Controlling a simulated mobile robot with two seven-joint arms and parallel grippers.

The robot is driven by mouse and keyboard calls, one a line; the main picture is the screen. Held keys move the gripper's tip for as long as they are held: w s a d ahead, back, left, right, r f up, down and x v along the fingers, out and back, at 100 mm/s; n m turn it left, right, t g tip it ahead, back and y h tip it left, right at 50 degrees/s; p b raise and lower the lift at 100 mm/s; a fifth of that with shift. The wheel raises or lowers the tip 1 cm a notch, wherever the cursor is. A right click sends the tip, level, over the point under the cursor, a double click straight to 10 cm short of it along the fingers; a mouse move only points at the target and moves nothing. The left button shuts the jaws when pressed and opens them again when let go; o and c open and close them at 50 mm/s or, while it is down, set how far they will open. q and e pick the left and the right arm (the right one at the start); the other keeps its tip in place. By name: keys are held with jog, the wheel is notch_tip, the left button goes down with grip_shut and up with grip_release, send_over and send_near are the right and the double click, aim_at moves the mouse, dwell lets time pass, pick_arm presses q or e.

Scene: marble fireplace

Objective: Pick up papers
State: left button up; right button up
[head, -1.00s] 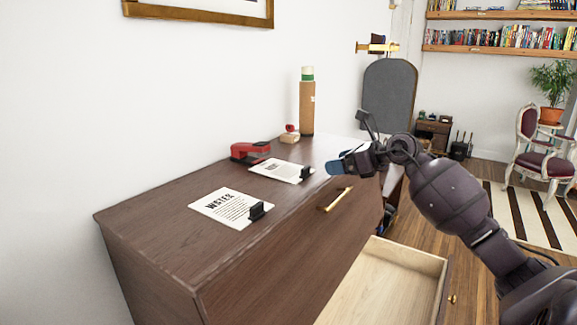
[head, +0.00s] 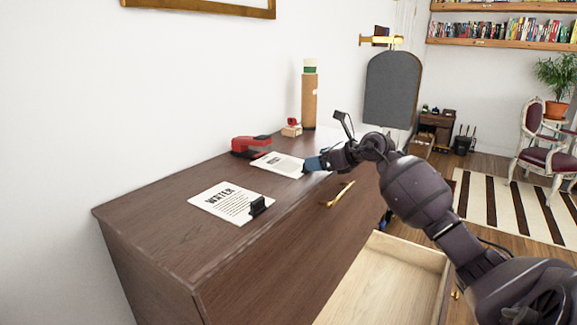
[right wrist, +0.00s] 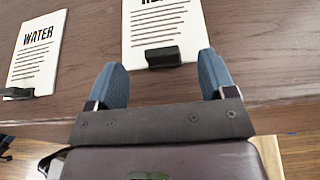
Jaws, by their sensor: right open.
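Two white printed papers lie on the dark wooden cabinet top. The nearer paper, headed WATER (head: 228,202), has a black clip (head: 258,206) at its edge; it also shows in the right wrist view (right wrist: 37,50). The farther paper (head: 274,163) also shows in the right wrist view (right wrist: 165,22), with a black clip (right wrist: 162,57) at its near edge. My right gripper (head: 312,164) is open and empty at the farther paper's near edge. In the right wrist view its blue fingers (right wrist: 160,70) stand either side of that clip, apart from it. My left gripper is not in view.
A red stapler (head: 250,147), a small stamp-like object (head: 292,129) and a tall brown cylinder with a green top (head: 309,98) stand at the back of the cabinet top. An open, empty drawer (head: 385,285) sticks out below my right arm. The near left of the top is clear.

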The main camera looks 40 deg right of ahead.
jog(key=shift+x, duration=1.85)
jog(key=shift+s+d+f, duration=0.1)
jog(key=shift+c, duration=0.2)
jog(key=c, duration=1.1)
jog(key=shift+o, duration=0.2)
